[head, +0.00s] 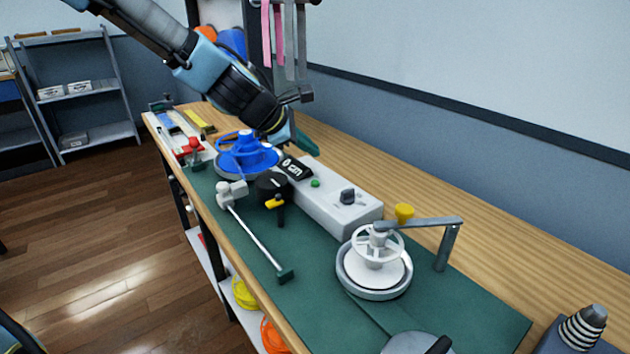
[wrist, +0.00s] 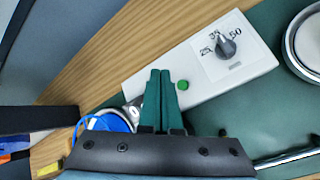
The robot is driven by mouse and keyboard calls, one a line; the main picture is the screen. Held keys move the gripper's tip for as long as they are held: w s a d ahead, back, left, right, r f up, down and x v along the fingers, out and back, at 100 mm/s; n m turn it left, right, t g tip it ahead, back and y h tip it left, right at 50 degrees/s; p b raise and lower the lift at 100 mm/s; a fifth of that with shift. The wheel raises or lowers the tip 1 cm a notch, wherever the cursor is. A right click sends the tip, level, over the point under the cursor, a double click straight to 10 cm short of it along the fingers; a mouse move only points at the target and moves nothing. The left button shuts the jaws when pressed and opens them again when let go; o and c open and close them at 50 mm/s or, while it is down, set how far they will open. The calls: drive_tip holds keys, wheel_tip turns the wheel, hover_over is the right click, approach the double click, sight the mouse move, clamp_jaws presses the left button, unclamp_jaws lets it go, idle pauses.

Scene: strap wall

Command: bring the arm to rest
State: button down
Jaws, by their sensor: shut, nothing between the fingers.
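My arm reaches in from the upper left of the head view. My gripper (head: 306,143) is above the workbench, over the back part of the white control box (head: 335,205). In the wrist view the two green fingers of my gripper (wrist: 160,76) lie side by side, shut and with nothing between them. The fingers hide part of the box there. The box also shows in the wrist view (wrist: 190,65), with a green button and a grey knob (wrist: 226,47).
A blue spool (head: 247,158) stands close below my arm. A white spool (head: 374,268) with a grey bracket stands nearer on the green mat (head: 450,310). A post with hanging straps (head: 278,40) rises behind my arm. A thin rod (head: 255,240) crosses the mat's left side.

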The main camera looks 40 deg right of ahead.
idle(0.4)
drive_tip(key=w+a+f+m+t+y, duration=0.1)
drive_tip(key=w+a+f+m+y, duration=0.15)
drive_tip(key=a, duration=0.65)
drive_tip(key=w+a+f+m+y, duration=0.1)
drive_tip(key=w+a+m, duration=0.15)
drive_tip(key=a, duration=0.65)
drive_tip(key=w+a+f+m+t+y, duration=0.1)
drive_tip(key=w+a+f+m+y, duration=0.15)
drive_tip(key=a, duration=0.65)
drive_tip(key=s+a+r+m+y, duration=0.1)
drive_tip(key=s+a, duration=0.1)
drive_tip(key=a, duration=0.8)
drive_tip(key=s+a+r+m+y, duration=0.1)
drive_tip(key=s+a+m+y, duration=0.1)
drive_tip(key=a, duration=0.9)
drive_tip(key=shift+r+g, duration=0.35)
drive_tip(key=shift+g, duration=0.05)
drive_tip(key=shift+w, duration=0.1)
